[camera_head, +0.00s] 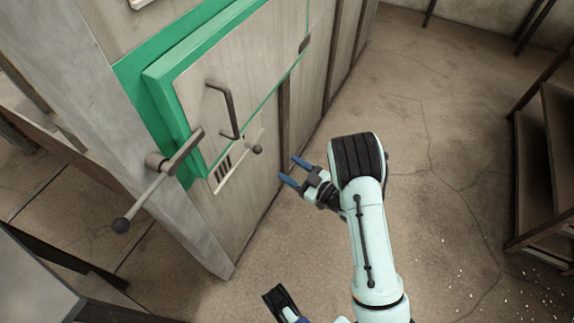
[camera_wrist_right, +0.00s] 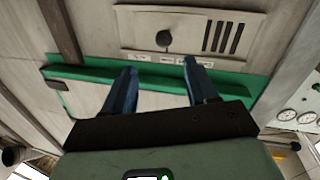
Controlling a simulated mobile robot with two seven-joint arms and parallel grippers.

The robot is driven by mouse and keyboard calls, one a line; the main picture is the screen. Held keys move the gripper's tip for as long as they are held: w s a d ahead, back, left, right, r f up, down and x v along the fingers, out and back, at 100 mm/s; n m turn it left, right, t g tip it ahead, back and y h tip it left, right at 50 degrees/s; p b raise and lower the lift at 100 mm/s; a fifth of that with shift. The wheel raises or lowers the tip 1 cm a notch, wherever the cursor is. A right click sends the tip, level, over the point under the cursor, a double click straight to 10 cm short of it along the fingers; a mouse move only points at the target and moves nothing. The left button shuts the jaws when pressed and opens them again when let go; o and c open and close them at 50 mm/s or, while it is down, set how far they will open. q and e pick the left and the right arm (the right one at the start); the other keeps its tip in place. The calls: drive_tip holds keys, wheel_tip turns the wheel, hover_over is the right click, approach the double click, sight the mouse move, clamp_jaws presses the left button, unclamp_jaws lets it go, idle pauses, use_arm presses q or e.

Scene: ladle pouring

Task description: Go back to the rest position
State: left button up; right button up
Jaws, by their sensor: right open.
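My right gripper (camera_head: 294,172) is open and empty. It is beside the lower front of a grey cabinet (camera_head: 250,190), apart from it, with its blue fingers pointing at the panel. In the right wrist view the two blue fingers (camera_wrist_right: 160,68) stand apart with nothing between them. Ahead of them are the green trim (camera_wrist_right: 237,86), a panel with a dark round knob (camera_wrist_right: 164,39) and vent slots.
The cabinet has a green-framed door with a bent handle (camera_head: 229,105) and a lever ending in a dark ball (camera_head: 122,225). A dark shelf (camera_head: 548,160) stands at the right. The floor (camera_head: 430,90) between them is open, with small bright specks at lower right. Gauges (camera_wrist_right: 300,116) show in the wrist view.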

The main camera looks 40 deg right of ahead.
idle(0.4)
